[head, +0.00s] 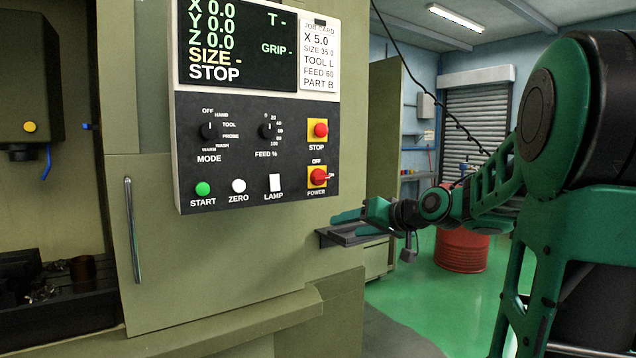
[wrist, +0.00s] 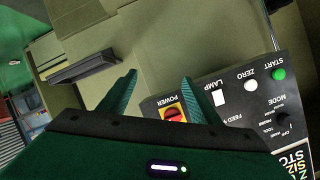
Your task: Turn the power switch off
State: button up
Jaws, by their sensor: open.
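The power switch (head: 318,177) is a red rotary handle on a yellow plate at the lower right of the black control panel (head: 250,185). Its handle points right, while the OFF label is above it and POWER below. My gripper (head: 350,217) is open and empty, below and to the right of the switch, apart from it. In the wrist view, the two green fingers of my gripper (wrist: 158,76) are spread. The power switch (wrist: 174,114) shows between the fingers' bases, partly hidden by the gripper body.
The red STOP button (head: 320,130) sits just above the switch, and the white LAMP switch (head: 274,183) is to its left. A small dark shelf (head: 335,238) juts from the cabinet below my gripper. A red drum (head: 460,250) stands behind my arm.

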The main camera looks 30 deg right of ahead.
aim_at(324, 178)
jog(key=w+d+r+t+y, duration=0.1)
jog(key=w+r+t, duration=0.1)
jog(key=r, duration=0.3)
jog(key=w+d+r+t, duration=0.2)
jog(key=r, duration=0.3)
jog(key=w, duration=0.3)
jog(key=w+a, duration=0.1)
jog(key=w, duration=0.3)
jog(key=w+a, duration=0.1)
jog(key=w, duration=0.2)
jog(key=shift+w+r, duration=0.1)
jog(key=shift+w, duration=0.05)
